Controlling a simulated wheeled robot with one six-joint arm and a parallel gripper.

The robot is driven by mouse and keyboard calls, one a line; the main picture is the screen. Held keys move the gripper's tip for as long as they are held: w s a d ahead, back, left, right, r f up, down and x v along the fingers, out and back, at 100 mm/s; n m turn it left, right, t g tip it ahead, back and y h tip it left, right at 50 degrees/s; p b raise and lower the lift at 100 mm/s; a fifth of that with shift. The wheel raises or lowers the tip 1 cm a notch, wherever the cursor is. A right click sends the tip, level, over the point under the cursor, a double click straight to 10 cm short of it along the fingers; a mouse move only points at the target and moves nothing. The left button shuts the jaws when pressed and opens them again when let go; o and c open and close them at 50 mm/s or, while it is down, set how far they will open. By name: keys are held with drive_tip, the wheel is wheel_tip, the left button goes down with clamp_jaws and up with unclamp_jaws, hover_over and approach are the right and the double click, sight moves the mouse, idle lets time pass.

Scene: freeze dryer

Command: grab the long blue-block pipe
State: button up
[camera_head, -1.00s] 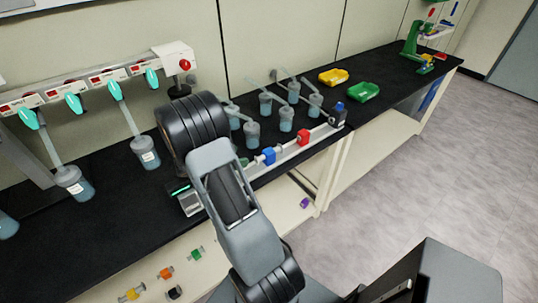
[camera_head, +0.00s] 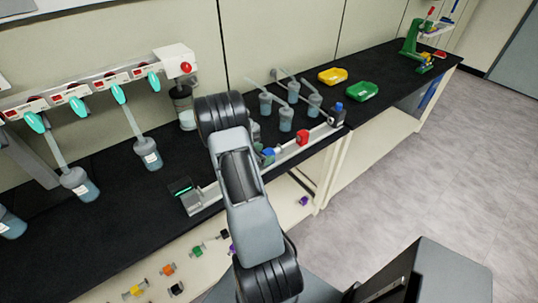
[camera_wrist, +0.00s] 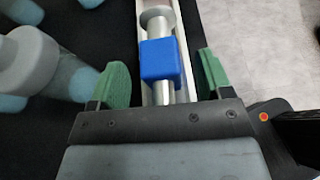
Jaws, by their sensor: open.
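The blue-block pipe is a light grey metal tube with a blue block (camera_wrist: 160,60) around it, lying along a pale rail in the wrist view. In the head view the blue block (camera_head: 268,154) shows just right of my arm, partly covered. My gripper (camera_wrist: 162,78) is open, with one green finger on each side of the pipe and the blue block between them. Both fingers look apart from the block. In the head view my arm hides most of the gripper.
A red block (camera_head: 302,138) sits farther along the same rail (camera_head: 290,153). Several grey-capped bottles (camera_head: 285,118) stand close behind it. Yellow (camera_head: 333,76) and green (camera_head: 361,91) trays lie at the back right. Bare black bench (camera_head: 110,210) lies left.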

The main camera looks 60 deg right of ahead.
drive_tip(key=shift+d+f, duration=0.1)
drive_tip(key=shift+d, duration=0.15)
drive_tip(key=shift+c, duration=0.2)
drive_tip(key=c, duration=1)
drive_tip(key=shift+c, duration=0.8)
drive_tip(key=shift+r, duration=0.2)
